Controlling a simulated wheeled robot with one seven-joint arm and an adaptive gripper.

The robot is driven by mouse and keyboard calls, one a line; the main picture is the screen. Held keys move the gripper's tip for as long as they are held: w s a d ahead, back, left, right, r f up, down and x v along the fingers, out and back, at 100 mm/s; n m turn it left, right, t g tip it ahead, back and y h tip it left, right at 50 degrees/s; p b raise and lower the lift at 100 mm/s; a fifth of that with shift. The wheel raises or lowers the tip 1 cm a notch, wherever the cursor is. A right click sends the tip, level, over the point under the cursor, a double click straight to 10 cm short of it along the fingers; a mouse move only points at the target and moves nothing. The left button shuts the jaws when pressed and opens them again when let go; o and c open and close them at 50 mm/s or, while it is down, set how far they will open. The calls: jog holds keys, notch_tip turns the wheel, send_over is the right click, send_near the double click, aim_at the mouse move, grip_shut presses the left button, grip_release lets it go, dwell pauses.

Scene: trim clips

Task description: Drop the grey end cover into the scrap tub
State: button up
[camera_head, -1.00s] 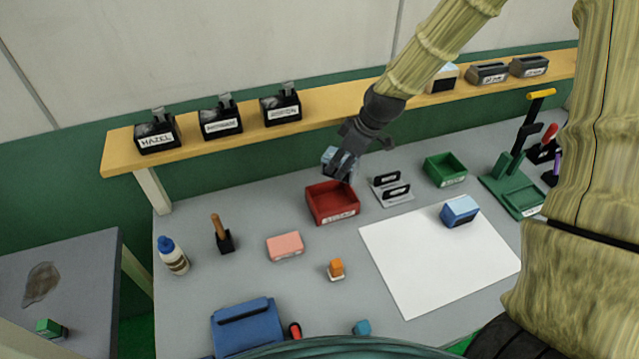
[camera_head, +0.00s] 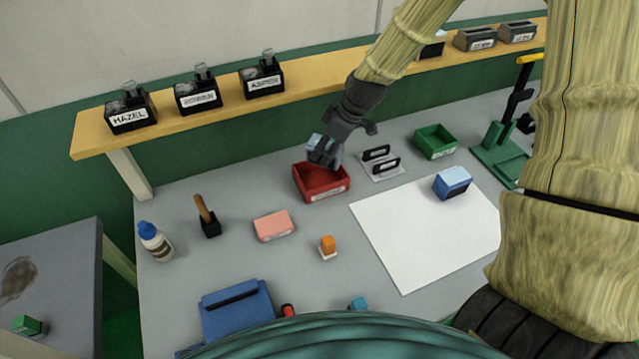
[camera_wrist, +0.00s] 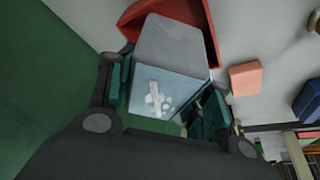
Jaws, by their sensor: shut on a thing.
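My gripper (camera_head: 325,154) is shut on a small block-like piece (camera_wrist: 172,42), grey on one face and pale blue with a white mark on another. It looks like the grey end cover. The piece also shows pale blue in the head view (camera_head: 315,142). I hold it above the back part of a red open tub (camera_head: 326,189). In the wrist view the red tub (camera_wrist: 133,14) shows behind the piece, which hides much of its inside. The tub's front label is too blurred to read, so I cannot tell if it is the scrap tub.
A green tub (camera_head: 437,146) stands to the right, past a grey holder with black slots (camera_head: 381,165). A pink block (camera_head: 273,226), an orange stamp-like piece (camera_head: 328,246) and a white sheet (camera_head: 415,250) lie in front. A wooden shelf (camera_head: 225,103) runs behind.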

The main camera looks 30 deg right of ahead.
jog(key=o, duration=1.2)
jog(key=shift+c, duration=0.2)
jog(key=shift+r, duration=0.1)
jog(key=v, duration=1.1)
jog(key=shift+d+r, duration=0.2)
jog(key=shift+r, duration=0.1)
jog(key=shift+s, duration=0.1)
